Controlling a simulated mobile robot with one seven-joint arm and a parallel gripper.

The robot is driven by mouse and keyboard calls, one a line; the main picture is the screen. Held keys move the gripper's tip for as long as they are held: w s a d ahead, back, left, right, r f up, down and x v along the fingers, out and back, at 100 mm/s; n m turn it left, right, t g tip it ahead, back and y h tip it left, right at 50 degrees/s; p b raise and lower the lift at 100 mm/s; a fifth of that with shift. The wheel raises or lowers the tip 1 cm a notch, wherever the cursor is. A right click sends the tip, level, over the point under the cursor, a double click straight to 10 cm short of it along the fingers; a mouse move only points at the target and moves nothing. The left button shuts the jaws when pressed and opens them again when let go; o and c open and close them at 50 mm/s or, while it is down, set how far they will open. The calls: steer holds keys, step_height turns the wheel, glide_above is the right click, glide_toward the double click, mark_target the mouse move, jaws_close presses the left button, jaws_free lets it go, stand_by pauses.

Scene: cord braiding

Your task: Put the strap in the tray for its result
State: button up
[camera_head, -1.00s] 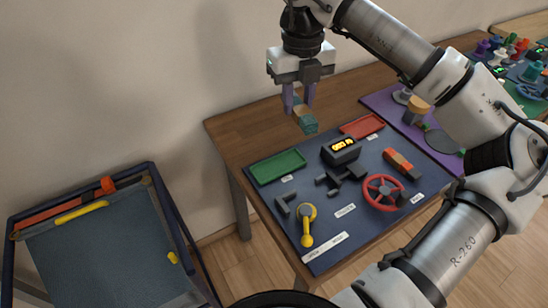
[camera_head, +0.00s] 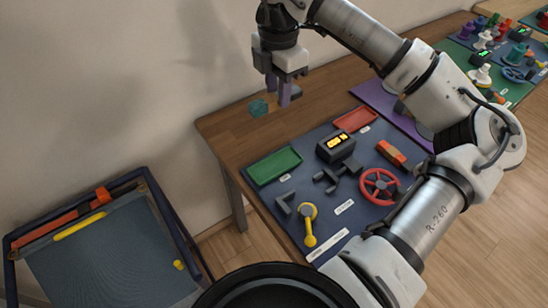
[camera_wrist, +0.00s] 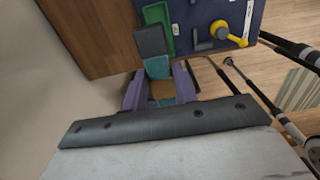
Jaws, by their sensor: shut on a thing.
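The strap's teal end (camera_head: 258,107) sticks out to the left of my gripper (camera_head: 284,98) in the head view. My gripper is shut on the strap and holds it in the air above the table's back left. In the wrist view the purple fingers (camera_wrist: 160,95) clasp a tan part, with teal and dark grey parts (camera_wrist: 151,40) reaching beyond. A green tray (camera_head: 274,166) and a red tray (camera_head: 355,119) lie empty on the blue board. The strap is apart from both. The tray labels are too small to read.
A black device with a lit yellow display (camera_head: 335,146), a red wheel (camera_head: 379,187), a yellow lever (camera_head: 309,225) and an orange block (camera_head: 391,152) stand on the board. A blue-framed bin (camera_head: 110,250) stands at lower left. The table's left end is clear.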

step_height(320, 180, down, 19)
steer(key=p, duration=0.4)
steer(key=shift+r+p, duration=0.1)
steer(key=shift+p, duration=0.2)
steer(key=shift+f, duration=0.3)
steer(key=shift+f+b, duration=0.35)
steer(key=shift+b, duration=0.15)
steer(key=shift+f+b, duration=0.3)
steer(key=shift+b, duration=0.1)
steer(key=o, duration=1.1)
steer(key=shift+c, duration=0.2)
steer(key=shift+r, duration=0.1)
